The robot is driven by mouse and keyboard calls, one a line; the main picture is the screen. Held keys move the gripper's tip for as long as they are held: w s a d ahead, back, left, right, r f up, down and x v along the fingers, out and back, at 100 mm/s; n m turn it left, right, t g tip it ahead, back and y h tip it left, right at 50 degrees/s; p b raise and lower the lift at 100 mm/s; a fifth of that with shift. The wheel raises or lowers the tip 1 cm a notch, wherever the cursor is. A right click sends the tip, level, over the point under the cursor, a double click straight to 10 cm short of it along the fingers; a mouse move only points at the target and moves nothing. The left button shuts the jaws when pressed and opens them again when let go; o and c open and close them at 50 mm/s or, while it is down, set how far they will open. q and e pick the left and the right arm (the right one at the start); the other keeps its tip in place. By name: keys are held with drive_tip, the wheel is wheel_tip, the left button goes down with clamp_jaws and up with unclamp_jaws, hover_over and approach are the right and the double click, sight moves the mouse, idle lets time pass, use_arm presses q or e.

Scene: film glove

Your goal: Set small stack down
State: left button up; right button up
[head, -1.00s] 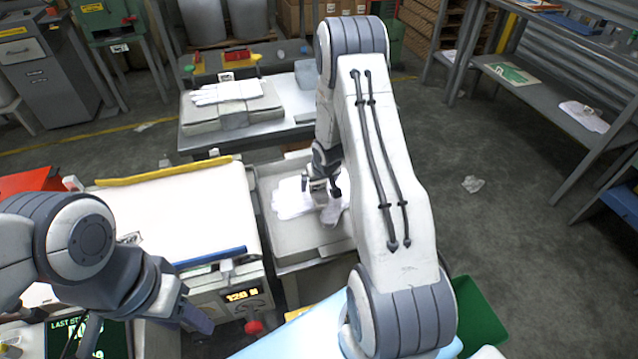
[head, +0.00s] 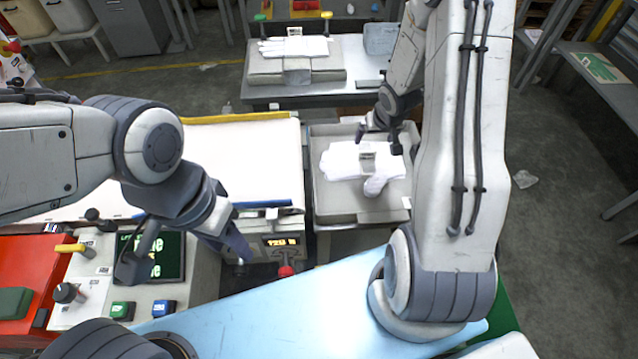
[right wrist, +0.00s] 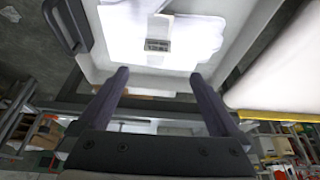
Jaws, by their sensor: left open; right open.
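A small stack of white gloves (head: 340,165) lies flat in a grey tray (head: 345,212), with a printed tag (head: 367,161) on it. One greyish glove end (head: 375,186) sticks out towards the tray's near side. In the right wrist view the stack (right wrist: 195,45) and its tag (right wrist: 157,46) lie beyond my fingertips. My right gripper (head: 380,138) is over the far part of the tray, at the stack's far edge. Its fingers (right wrist: 163,85) are apart with nothing between them. My left gripper (head: 185,258) is open and empty above the control panel, left of the tray.
A white-topped machine (head: 235,160) with a yellow far edge stands left of the tray. A bench behind carries another glove stack (head: 293,46) on a grey block. A light blue surface (head: 290,300) is in front. A control panel (head: 90,300) is at lower left.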

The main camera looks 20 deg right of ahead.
drive_tip(key=s+a+r+n+g, duration=0.1)
drive_tip(key=s+a+r+n, duration=0.15)
drive_tip(key=a+r, duration=0.45)
drive_tip(key=s+a+r+n, duration=0.2)
drive_tip(key=s+a+r, duration=0.15)
drive_tip(key=a, duration=0.65)
drive_tip(key=s+a+r+n+g, duration=0.1)
drive_tip(key=s+a+r+n, duration=0.1)
drive_tip(key=s+a, duration=0.2)
drive_tip(key=s+a+r+n+g+y, duration=0.1)
drive_tip(key=s+a+r, duration=0.2)
drive_tip(key=s, duration=0.6)
drive_tip(key=s+a+r+n+g+y, duration=0.1)
drive_tip(key=s+a+r+n, duration=0.1)
drive_tip(key=s+a, duration=0.3)
drive_tip(key=shift+s+r+n, duration=0.25)
drive_tip(key=shift+s+n, duration=0.1)
drive_tip(key=shift+s, duration=0.9)
drive_tip(key=shift+r, duration=0.15)
drive_tip(key=shift+r+p, duration=0.25)
drive_tip(key=shift+p, duration=0.1)
